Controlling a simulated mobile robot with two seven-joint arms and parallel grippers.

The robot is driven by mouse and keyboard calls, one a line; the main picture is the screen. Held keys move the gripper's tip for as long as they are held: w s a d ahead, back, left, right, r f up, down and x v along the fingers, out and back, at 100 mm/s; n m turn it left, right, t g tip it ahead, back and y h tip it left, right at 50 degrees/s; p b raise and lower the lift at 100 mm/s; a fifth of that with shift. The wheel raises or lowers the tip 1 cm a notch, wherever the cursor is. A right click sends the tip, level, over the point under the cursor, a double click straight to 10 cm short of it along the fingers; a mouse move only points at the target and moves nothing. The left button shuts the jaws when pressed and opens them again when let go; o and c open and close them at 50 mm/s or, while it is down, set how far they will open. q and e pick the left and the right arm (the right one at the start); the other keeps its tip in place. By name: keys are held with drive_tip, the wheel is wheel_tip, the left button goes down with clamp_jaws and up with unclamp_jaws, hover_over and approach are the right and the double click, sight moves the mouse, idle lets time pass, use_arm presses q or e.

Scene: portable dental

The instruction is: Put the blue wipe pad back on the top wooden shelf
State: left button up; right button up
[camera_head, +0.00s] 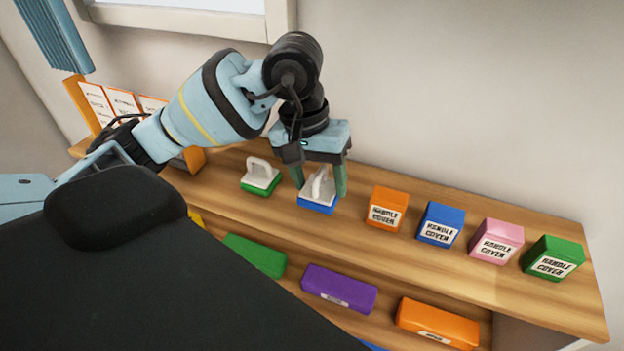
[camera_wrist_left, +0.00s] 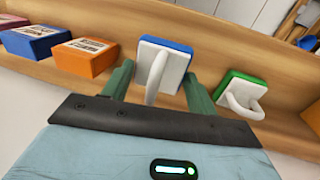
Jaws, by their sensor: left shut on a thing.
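The blue wipe pad (camera_head: 318,203) has a white top with a white loop handle and a blue base. It is at the top wooden shelf (camera_head: 450,275), between a green wipe pad (camera_head: 260,178) and an orange box. My left gripper (camera_head: 320,186) points down from above, its green fingers on either side of the pad's handle, shut on it. In the left wrist view the blue pad (camera_wrist_left: 166,62) shows between the fingertips (camera_wrist_left: 157,85), with the green pad (camera_wrist_left: 240,92) to its right. Whether the pad's base touches the shelf is hard to tell. My right gripper is not in view.
Orange (camera_head: 387,208), blue (camera_head: 440,224), pink (camera_head: 496,241) and green (camera_head: 553,259) handle cover boxes stand in a row to the right. A lower shelf holds green, purple (camera_head: 339,288) and orange (camera_head: 438,322) packs. A dark padded surface (camera_head: 150,270) fills the lower left.

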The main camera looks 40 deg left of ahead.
sight(312, 175)
use_arm(q)
drive_tip(key=shift+w+a+f, duration=0.15)
drive_tip(key=shift+w+a, duration=0.65)
drive_tip(key=shift+a, duration=0.15)
drive_tip(key=f, duration=0.2)
drive_tip(key=shift+w+a+f+p, duration=0.15)
drive_tip(key=shift+a+f+p, duration=0.1)
drive_tip(key=shift+f+p, duration=0.15)
drive_tip(key=shift+f, duration=0.4)
drive_tip(key=shift+f, duration=0.2)
drive_tip(key=o, duration=0.9)
drive_tip(key=shift+r, duration=0.1)
drive_tip(key=shift+o, duration=0.2)
wheel_tip(312, 175, up, 12)
drive_tip(key=a, duration=0.2)
drive_tip(key=shift+s, duration=0.25)
